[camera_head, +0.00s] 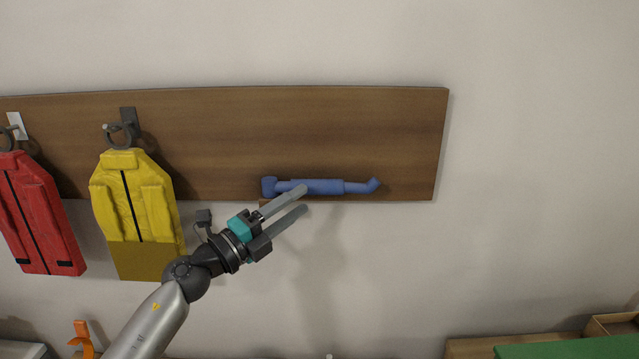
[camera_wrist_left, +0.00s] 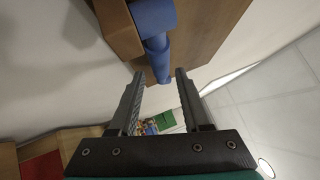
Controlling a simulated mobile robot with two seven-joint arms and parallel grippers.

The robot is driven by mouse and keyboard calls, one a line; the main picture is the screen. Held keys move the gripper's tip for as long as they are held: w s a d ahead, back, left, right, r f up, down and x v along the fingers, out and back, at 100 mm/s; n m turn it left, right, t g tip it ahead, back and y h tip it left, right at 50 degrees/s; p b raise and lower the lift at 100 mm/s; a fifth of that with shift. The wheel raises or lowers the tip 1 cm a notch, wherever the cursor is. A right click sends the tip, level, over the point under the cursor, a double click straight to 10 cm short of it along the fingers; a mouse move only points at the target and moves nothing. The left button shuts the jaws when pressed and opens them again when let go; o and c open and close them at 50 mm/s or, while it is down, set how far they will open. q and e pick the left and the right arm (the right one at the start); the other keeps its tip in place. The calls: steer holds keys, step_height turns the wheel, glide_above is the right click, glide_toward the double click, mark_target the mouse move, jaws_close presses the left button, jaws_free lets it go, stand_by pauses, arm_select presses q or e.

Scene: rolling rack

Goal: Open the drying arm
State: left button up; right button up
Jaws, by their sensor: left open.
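The blue drying arm (camera_head: 318,187) lies flat along the lower edge of the wooden wall board, its tip pointing right. In the left wrist view the drying arm (camera_wrist_left: 155,38) shows beyond the fingertips, near the wooden board. My left gripper (camera_head: 303,199) is open and empty, just in front of and below the drying arm. In the wrist view a gap shows between the two fingers of my left gripper (camera_wrist_left: 160,80). I cannot tell whether a fingertip touches the arm. My right gripper is not in view.
The wooden board (camera_head: 330,130) is fixed on a pale wall. A yellow jacket (camera_head: 135,205) and a red jacket (camera_head: 38,215) hang from hooks at the left. A green surface (camera_head: 570,348) and wooden boxes stand at the lower right. The wall right of the board is clear.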

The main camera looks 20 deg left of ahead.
mark_target(313, 193)
arm_select(q)
steer(key=x, duration=0.6)
steer(key=shift+w+d, duration=0.15)
steer(key=shift+d, duration=0.05)
jaws_close()
stand_by(1.3)
